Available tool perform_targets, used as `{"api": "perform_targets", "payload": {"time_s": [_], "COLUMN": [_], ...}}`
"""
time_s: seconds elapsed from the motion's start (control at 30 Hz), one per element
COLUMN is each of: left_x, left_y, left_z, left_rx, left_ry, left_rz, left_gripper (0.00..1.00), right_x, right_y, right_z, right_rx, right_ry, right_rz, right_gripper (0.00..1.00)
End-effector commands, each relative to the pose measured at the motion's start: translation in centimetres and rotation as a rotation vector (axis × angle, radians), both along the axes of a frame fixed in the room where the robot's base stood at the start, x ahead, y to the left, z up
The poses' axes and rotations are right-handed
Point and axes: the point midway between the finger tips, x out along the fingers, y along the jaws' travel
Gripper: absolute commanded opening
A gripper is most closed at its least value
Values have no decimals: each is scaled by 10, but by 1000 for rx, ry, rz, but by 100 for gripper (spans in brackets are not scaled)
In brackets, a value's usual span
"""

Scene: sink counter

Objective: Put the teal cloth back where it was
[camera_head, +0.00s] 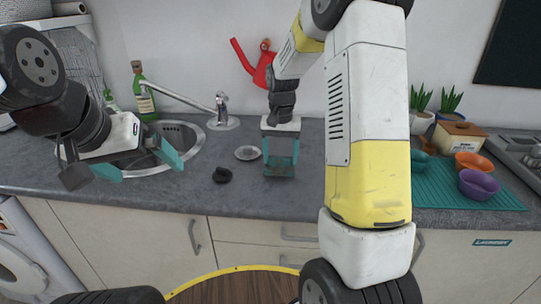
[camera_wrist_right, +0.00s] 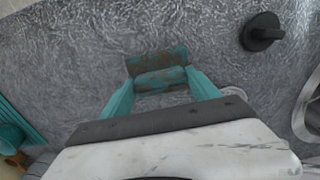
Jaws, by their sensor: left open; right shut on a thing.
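The teal cloth (camera_head: 281,169), with brownish patches, is between the fingers of my right gripper (camera_head: 281,160) at the counter's middle, right of the sink. In the right wrist view the cloth (camera_wrist_right: 158,70) looks like a folded or rolled bundle, with the fingers of my right gripper (camera_wrist_right: 160,88) shut on its two ends. I cannot tell whether the cloth touches the counter. My left gripper (camera_head: 122,168) is open and empty over the front of the sink (camera_head: 185,140).
A black stopper-like piece (camera_head: 222,174) and a round metal disc (camera_head: 248,153) lie left of the cloth. The faucet (camera_head: 221,112) stands behind. A teal mat (camera_head: 440,195) with a purple bowl (camera_head: 478,185) and an orange bowl (camera_head: 473,162) is at the right. A green bottle (camera_head: 143,95) stands behind the sink.

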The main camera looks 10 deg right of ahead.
Motion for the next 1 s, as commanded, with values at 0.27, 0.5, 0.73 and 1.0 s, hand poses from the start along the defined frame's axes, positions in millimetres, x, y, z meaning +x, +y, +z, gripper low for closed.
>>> {"api": "perform_targets", "payload": {"time_s": [0.27,0.5,0.73,1.0], "left_x": [0,0,0,0], "left_y": [0,0,0,0], "left_z": [0,0,0,0], "left_rx": [0,0,0,0], "left_ry": [0,0,0,0], "left_rz": [0,0,0,0], "left_gripper": [100,100,100,100], "right_x": [-1,-1,-1,-1], "right_y": [2,2,2,2], "right_z": [-27,-30,-29,-26], "right_rx": [1,1,1,1], "right_ry": [3,4,3,2], "right_rz": [2,2,2,2], "right_gripper": [25,25,92,92]}}
